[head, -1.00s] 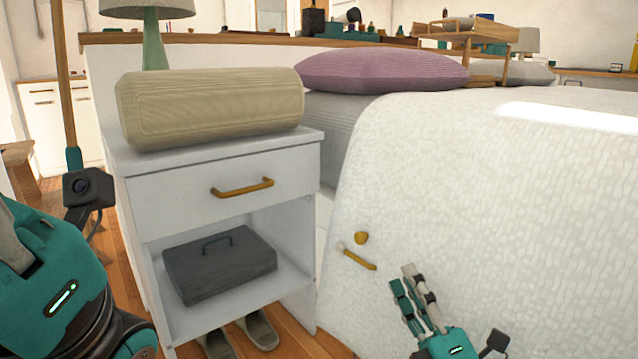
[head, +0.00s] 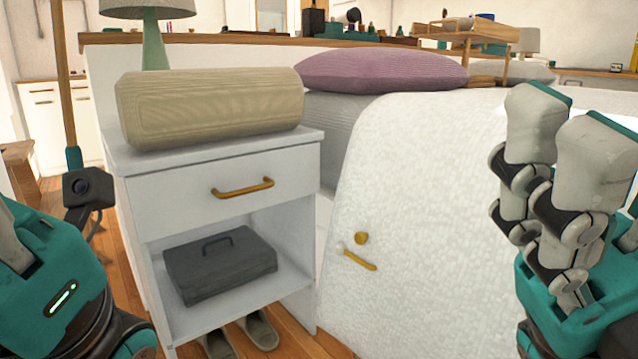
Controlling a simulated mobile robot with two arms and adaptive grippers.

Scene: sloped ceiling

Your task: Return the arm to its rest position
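My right gripper (head: 568,135) is raised close to the camera at the right edge, in front of the bed. Its grey-tipped fingers point up and look extended, with nothing seen between them. The rest of this gripper is cut off by the frame's edge.
A white nightstand (head: 225,160) carries a beige ribbed cylinder (head: 215,105); a dark case (head: 220,265) lies on its open shelf. The white-covered bed (head: 420,200) has a purple pillow (head: 380,70). A gold knob (head: 361,238) and small rod (head: 358,260) show against its side. Slippers (head: 258,330) lie below.

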